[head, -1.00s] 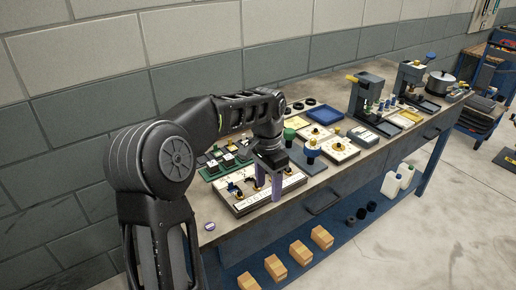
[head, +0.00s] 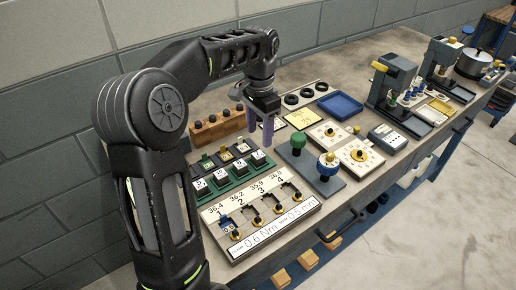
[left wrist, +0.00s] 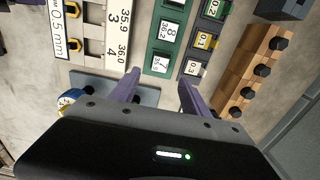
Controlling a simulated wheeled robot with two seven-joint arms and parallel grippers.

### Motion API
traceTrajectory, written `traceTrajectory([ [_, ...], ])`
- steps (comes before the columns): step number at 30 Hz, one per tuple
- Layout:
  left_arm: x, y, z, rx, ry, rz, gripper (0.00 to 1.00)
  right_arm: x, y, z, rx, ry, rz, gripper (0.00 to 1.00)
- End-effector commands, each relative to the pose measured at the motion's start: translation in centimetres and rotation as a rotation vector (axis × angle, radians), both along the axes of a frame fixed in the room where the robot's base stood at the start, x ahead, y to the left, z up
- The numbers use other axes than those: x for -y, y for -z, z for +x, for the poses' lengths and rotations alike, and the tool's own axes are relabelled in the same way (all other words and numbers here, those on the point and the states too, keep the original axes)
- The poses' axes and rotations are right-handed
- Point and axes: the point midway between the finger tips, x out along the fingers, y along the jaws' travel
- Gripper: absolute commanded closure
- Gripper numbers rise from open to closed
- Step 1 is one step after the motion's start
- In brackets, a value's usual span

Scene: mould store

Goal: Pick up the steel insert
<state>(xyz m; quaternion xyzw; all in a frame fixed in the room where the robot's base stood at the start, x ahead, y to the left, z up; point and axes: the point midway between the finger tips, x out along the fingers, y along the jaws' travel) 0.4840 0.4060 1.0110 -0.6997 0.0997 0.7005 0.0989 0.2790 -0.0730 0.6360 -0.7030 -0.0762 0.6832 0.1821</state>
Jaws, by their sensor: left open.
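No part is clearly marked as the steel insert. Likely candidates are the dark square blocks with numbered white labels, such as this block (head: 258,158), standing in a row in the green rack (head: 228,191). In the left wrist view a labelled block (left wrist: 162,62) sits in the green rack's end place, just beyond the fingers. My left gripper (head: 263,130) points down, open and empty, near the rack's far right end. Its two purple fingers (left wrist: 158,90) are apart in the left wrist view. My right gripper is not in view.
A white numbered board (head: 300,209) with several slots lies in front of the rack. Behind are a dark strip (head: 196,171) of small numbered pieces and a wooden block (head: 218,129) with black knobs. A grey plate with a green knob (head: 298,141) stands to the right.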

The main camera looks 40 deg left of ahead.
Motion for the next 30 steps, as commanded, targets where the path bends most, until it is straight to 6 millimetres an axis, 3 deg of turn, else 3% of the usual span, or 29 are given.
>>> traceTrajectory([
  [7,0.0,0.2,0.0,-0.001,0.0,0.0,0.45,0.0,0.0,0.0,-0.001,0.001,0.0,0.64],
  [15,0.0,2.5,0.0,0.0,0.0,-0.001,0.45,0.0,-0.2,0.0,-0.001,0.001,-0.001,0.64],
  [25,0.0,2.8,0.0,-0.001,0.0,-0.001,0.45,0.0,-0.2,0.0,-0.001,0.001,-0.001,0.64],
  [30,-0.2,4.6,-0.2,-0.004,0.0,-0.002,0.45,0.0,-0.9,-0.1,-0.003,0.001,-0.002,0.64],
])
